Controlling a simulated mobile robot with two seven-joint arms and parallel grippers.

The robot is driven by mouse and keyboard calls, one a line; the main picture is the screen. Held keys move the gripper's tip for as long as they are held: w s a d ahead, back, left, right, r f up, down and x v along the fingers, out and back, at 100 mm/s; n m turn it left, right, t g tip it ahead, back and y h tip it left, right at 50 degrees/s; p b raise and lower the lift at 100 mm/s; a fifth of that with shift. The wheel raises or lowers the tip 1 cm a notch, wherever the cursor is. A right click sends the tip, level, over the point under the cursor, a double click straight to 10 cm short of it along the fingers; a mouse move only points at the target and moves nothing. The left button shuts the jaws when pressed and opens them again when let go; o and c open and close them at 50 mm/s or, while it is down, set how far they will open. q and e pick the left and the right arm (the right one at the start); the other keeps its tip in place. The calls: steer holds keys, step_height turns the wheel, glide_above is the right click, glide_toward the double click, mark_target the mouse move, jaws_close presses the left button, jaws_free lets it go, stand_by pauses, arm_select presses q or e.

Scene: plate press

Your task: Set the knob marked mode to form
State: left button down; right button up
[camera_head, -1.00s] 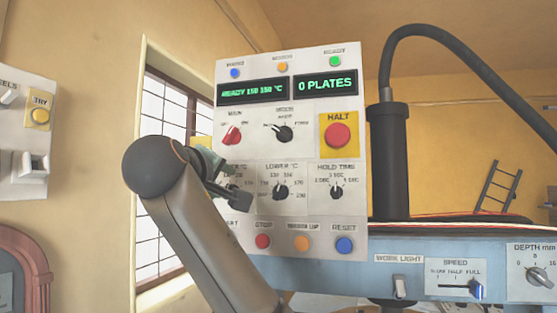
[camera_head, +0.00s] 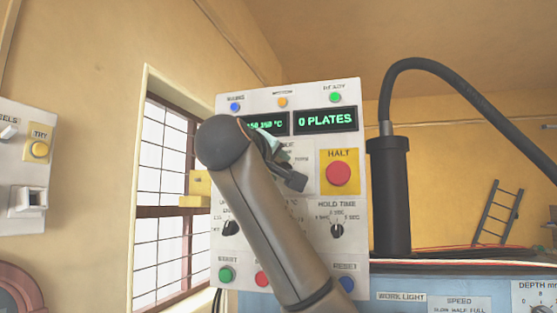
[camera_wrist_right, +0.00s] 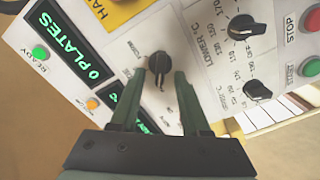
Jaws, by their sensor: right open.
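The mode knob (camera_wrist_right: 159,65) is a black dial on the white control panel (camera_head: 350,275). In the right wrist view it sits between the tips of my right gripper (camera_wrist_right: 161,76), which is open with a finger on either side. I cannot tell whether the fingers touch it. The knob's pointer is partly shadowed, and the label it faces is not readable. In the head view my right gripper (camera_head: 282,165) and forearm hide the knob; a small label shows just right of it. My left gripper is not in view.
A red HALT button (camera_head: 338,174) on a yellow plate is close right of my gripper. The hold time knob (camera_head: 337,231) is below it. In the wrist view the lower temperature knob (camera_wrist_right: 242,27) is nearby. A barred window (camera_head: 160,190) is at left.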

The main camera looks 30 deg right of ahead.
steer(key=shift+x, duration=1)
jaws_close()
